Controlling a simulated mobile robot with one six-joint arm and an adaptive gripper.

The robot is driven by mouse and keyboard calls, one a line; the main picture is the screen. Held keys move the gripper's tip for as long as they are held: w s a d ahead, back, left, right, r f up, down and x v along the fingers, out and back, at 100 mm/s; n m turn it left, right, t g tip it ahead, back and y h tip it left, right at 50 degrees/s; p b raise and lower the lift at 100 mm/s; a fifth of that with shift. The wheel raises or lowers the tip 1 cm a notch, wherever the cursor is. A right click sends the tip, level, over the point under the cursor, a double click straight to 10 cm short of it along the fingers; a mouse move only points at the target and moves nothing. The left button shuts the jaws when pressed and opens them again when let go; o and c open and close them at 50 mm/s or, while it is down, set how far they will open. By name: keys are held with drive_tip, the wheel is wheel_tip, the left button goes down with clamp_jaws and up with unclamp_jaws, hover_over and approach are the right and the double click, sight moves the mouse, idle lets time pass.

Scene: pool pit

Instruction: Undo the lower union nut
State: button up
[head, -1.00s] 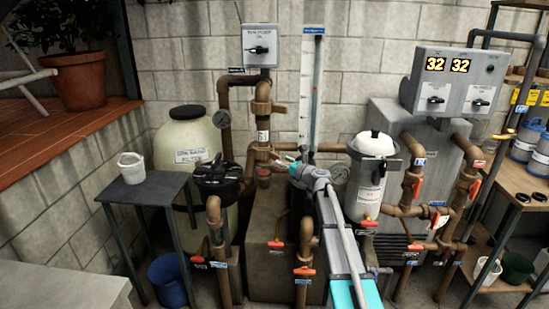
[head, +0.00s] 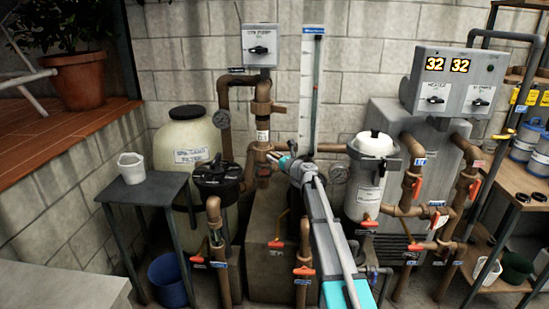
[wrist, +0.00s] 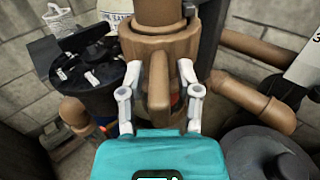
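The lower union nut (wrist: 190,48) is a wide brown collar on the brown vertical pipe, with a lug (wrist: 158,88) pointing toward the wrist camera. In the head view the nut (head: 261,150) sits low on the middle pipe, left of my gripper (head: 276,158). In the wrist view my gripper (wrist: 160,104) is open, with one pale finger on each side of the lug. Gaps show between the fingers and the lug, so it is straddled, not clamped. The far side of the nut is hidden.
A similar upper union nut (head: 262,107) sits above on the same pipe. A black-lidded pump pot (head: 217,175) stands left, a white canister (head: 371,178) right. Brown pipes (wrist: 252,100) and a dark grey round cap (wrist: 265,155) lie close right of my gripper.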

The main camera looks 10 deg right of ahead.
clamp_jaws()
drive_tip(key=shift+d, duration=0.2)
drive_tip(key=shift+a+h, duration=0.2)
drive_tip(key=shift+h, duration=0.1)
